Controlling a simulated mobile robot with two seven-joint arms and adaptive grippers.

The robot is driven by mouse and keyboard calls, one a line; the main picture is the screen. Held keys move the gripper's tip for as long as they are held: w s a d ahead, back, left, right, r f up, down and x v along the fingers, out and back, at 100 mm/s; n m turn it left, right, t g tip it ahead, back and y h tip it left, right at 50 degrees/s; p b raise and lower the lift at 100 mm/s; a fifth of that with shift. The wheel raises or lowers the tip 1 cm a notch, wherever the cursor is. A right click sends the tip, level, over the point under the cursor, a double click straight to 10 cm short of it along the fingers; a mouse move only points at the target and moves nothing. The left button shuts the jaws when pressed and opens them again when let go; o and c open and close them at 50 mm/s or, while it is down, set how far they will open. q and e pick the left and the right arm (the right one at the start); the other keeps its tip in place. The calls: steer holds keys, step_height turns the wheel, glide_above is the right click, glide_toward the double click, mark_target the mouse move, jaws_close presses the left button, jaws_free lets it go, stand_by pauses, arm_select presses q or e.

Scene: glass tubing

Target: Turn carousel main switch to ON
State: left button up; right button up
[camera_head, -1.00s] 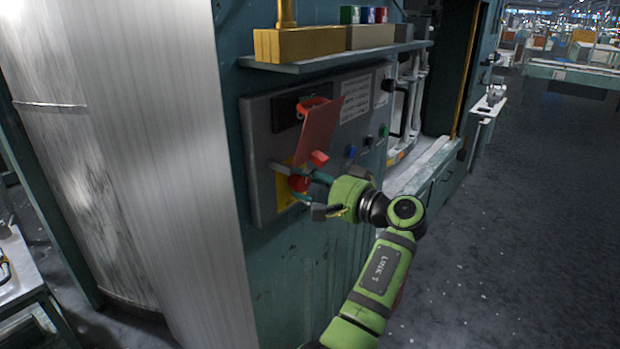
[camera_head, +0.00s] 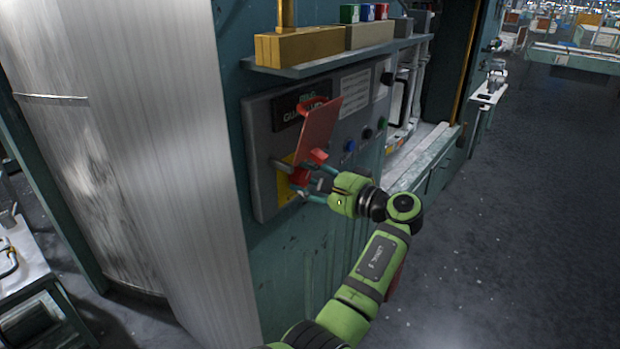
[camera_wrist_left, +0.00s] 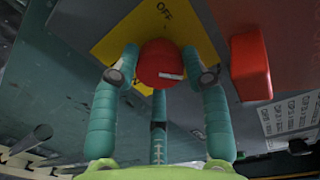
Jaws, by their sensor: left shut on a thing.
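The main switch is a round red knob (camera_wrist_left: 160,62) on a yellow plate (camera_wrist_left: 110,45) marked OFF. The knob has a short white mark on its face, lying nearly level in the left wrist view. In the head view the red knob (camera_head: 299,176) is partly hidden by my fingers. My left gripper (camera_head: 303,181) is shut on the knob, with its teal fingers on either side of it in the left wrist view (camera_wrist_left: 162,72). My right gripper is not in view.
A tilted red panel (camera_head: 319,128) stands out from the grey control panel (camera_head: 262,125) just above the knob. Blue (camera_head: 349,145) and green (camera_head: 381,122) buttons sit to the right. A shelf (camera_head: 330,60) with blocks overhangs the panel. Open floor (camera_head: 520,220) lies to the right.

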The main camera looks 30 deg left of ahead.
arm_select(q)
steer(key=shift+a+r, duration=0.1)
steer(key=shift+r, duration=0.25)
steer(key=o, duration=1.1)
steer(key=shift+o, duration=0.3)
steer(key=shift+w+a+f, duration=0.1)
steer(key=shift+a+f, duration=0.1)
steer(key=shift+d+f, duration=0.1)
